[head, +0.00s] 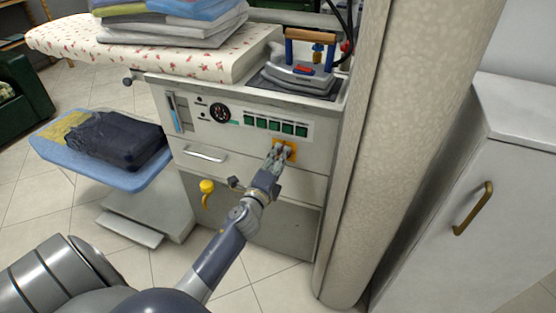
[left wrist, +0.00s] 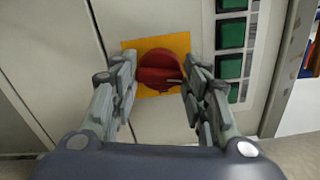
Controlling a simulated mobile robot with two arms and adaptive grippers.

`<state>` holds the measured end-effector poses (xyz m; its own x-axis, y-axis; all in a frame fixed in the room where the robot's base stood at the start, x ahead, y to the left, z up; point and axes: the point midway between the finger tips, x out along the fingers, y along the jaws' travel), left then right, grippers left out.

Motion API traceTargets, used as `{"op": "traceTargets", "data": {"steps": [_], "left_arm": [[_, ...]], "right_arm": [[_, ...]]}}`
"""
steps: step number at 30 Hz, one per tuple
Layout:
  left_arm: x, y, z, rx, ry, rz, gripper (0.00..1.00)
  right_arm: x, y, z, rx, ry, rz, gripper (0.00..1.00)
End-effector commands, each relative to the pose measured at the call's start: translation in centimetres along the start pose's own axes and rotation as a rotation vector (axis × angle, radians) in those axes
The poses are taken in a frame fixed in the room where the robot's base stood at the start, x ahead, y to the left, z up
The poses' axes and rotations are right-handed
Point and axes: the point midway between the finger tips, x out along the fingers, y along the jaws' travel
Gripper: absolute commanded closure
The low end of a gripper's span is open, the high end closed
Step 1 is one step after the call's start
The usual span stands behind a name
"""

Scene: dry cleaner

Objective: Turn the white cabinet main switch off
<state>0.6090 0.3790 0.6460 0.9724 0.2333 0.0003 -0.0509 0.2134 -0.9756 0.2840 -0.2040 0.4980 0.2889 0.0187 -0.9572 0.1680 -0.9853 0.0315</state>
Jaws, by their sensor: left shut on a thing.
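The white cabinet (head: 250,165) stands under the ironing board. Its main switch is a red rotary knob (left wrist: 158,68) on a yellow plate (left wrist: 176,42), seen clearly in the left wrist view. In the head view the yellow plate (head: 291,147) shows behind my gripper, and the knob is mostly hidden. My left gripper (head: 279,151) reaches the plate from the front. In the left wrist view its fingers (left wrist: 158,78) stand on both sides of the red knob, shut on it. My right gripper is not in view.
A row of green buttons (head: 275,126) and a round gauge (head: 219,113) sit above the switch. An iron (head: 300,75) rests on top. A thick pillar (head: 365,150) stands close on the right. Folded dark trousers (head: 118,140) lie on a blue board at the left.

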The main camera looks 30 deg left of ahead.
Motion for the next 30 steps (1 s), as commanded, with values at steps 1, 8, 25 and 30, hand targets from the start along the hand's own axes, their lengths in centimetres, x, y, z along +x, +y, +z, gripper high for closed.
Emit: {"op": "traceTargets", "data": {"steps": [1, 8, 25, 30], "left_arm": [[-0.01, 0.05, 0.06, -0.034, -0.002, 0.001, 0.82], [-0.01, 0.11, 0.04, -0.159, -0.002, 0.002, 0.82], [-0.01, 0.18, 0.05, -0.240, -0.002, 0.002, 0.82], [-0.01, 0.19, 0.04, -0.240, -0.002, 0.002, 0.82]], "right_arm": [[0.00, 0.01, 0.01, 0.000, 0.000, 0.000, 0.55], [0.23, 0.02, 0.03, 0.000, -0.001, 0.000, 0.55], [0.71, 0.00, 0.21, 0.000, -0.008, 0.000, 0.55], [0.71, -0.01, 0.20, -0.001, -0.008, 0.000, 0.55]]}}
